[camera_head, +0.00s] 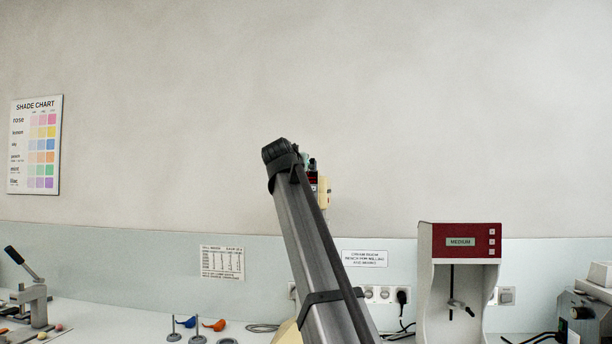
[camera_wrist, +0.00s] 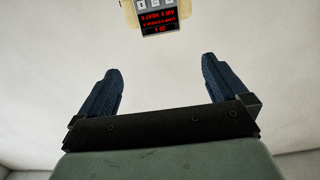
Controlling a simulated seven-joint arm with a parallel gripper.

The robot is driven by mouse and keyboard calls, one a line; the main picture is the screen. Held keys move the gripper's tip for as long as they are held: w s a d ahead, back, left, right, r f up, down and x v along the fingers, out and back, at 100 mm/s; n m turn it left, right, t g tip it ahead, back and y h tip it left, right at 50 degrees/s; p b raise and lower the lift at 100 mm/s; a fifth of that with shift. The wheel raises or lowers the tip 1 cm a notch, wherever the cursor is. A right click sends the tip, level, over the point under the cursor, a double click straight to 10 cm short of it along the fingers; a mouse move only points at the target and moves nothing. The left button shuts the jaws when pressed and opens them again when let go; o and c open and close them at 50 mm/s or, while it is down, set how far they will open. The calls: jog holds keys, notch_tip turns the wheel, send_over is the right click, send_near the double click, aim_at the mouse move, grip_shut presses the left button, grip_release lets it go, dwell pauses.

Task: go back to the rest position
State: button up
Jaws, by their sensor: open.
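My gripper (camera_wrist: 161,90) shows in the wrist view with its two dark blue fingers spread wide apart. Nothing is between them. Behind them is a plain pale surface, with a cream device with a red lit display (camera_wrist: 166,22) at the top edge, apart from the fingers. In the head view my arm rises from the bottom middle toward the wall, and it hides the gripper's fingers.
A red and white mixer marked MEDIUM (camera_head: 460,241) stands right of my arm. A lever press (camera_head: 38,305) is at the far left, with orange (camera_head: 214,325) and blue (camera_head: 187,322) items nearer the middle. A grey machine (camera_head: 585,312) is far right.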

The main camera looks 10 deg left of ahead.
jog(key=w, duration=0.9)
jog(key=shift+w+f, duration=0.3)
jog(key=shift+f, duration=0.05)
jog(key=shift+s, duration=0.1)
